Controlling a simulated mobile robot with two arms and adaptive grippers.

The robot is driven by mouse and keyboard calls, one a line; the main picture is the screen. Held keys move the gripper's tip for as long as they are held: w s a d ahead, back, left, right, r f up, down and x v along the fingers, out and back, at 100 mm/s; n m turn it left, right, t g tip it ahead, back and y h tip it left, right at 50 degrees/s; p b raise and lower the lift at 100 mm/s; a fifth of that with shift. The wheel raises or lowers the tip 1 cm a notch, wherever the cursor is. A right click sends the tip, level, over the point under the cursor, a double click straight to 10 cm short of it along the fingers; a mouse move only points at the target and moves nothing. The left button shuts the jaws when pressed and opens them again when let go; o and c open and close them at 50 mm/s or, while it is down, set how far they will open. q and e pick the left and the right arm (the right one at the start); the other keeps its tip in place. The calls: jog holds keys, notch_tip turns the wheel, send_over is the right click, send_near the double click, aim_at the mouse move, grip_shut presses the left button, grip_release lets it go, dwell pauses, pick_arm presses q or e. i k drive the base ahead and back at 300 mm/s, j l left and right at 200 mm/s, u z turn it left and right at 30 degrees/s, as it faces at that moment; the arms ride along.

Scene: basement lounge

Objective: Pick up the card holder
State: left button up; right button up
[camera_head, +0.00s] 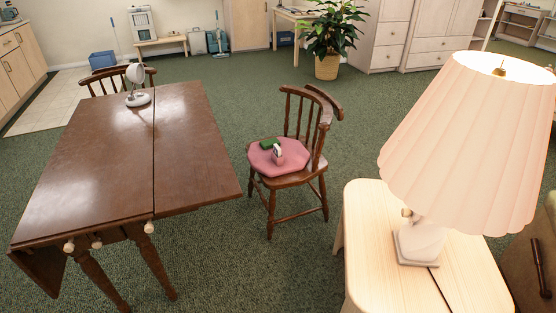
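Two small items lie on the pink cushion (264,163) of a wooden chair (316,168) right of the brown table. One is a flat dark green item (269,144) near the back of the cushion. The other is a small white and dark item (278,153) standing in front of it. I cannot tell which of them, if either, is the card holder. Neither of my grippers is in view.
A brown drop-leaf table (110,160) with a small white round-headed device (137,88) stands at left. A light wood side table (365,235) with a large lit lamp (470,140) fills the near right. Green carpet (215,245) is open between them.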

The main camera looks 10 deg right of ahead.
aim_at(279, 161)
jog(key=i+j, duration=0.2)
jog(key=i, duration=0.2)
jog(key=i+j+u, duration=0.15)
jog(key=i, duration=0.25)
jog(key=i+j, duration=0.15)
jog(key=i, duration=0.2)
